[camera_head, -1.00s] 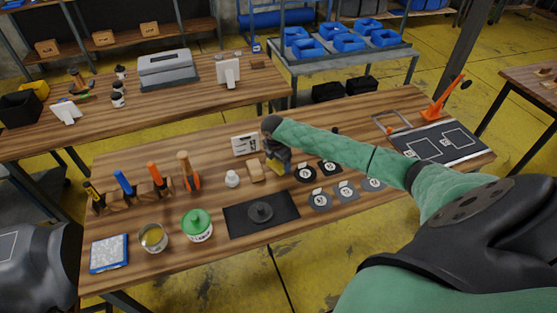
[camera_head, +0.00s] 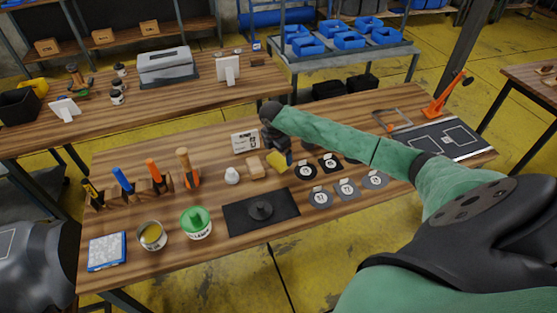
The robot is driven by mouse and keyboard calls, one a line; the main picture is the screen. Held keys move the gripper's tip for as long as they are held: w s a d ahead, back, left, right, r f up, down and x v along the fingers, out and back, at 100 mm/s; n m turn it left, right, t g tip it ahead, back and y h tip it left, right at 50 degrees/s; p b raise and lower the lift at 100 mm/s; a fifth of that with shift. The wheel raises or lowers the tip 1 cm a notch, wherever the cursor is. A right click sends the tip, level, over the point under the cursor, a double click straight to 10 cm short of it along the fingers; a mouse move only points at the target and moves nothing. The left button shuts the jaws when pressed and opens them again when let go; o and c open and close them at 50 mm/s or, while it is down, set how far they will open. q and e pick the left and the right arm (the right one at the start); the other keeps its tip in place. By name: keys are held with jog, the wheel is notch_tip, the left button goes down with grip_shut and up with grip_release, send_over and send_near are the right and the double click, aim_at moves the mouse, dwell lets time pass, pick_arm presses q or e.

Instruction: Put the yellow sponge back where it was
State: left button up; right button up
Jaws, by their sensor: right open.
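The yellow sponge (camera_head: 279,160) is at the middle of the workbench, just right of a tan block. It shows directly below the end of my right gripper (camera_head: 277,150), whose dark body partly covers it from above. My right gripper is open. I cannot tell whether its fingers touch the sponge or whether the sponge lies flat on the wood. My left gripper is not in view.
The tan block (camera_head: 255,168), a white bottle (camera_head: 232,176) and a white boxed device (camera_head: 245,142) stand close by. Round patches (camera_head: 320,198) lie to the right. A black mat (camera_head: 261,211) is in front, with a green-lidded can (camera_head: 196,223) beside it.

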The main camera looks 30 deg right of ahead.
aim_at(276, 160)
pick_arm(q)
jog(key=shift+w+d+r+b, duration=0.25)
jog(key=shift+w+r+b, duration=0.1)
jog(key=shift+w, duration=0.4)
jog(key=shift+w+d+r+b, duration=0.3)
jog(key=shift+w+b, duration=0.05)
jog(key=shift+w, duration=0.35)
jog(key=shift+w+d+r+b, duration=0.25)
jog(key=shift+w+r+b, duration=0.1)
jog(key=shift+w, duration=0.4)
pick_arm(e)
notch_tip(276, 160, up, 8)
jog(key=a, duration=0.1)
jog(key=shift+s, duration=0.1)
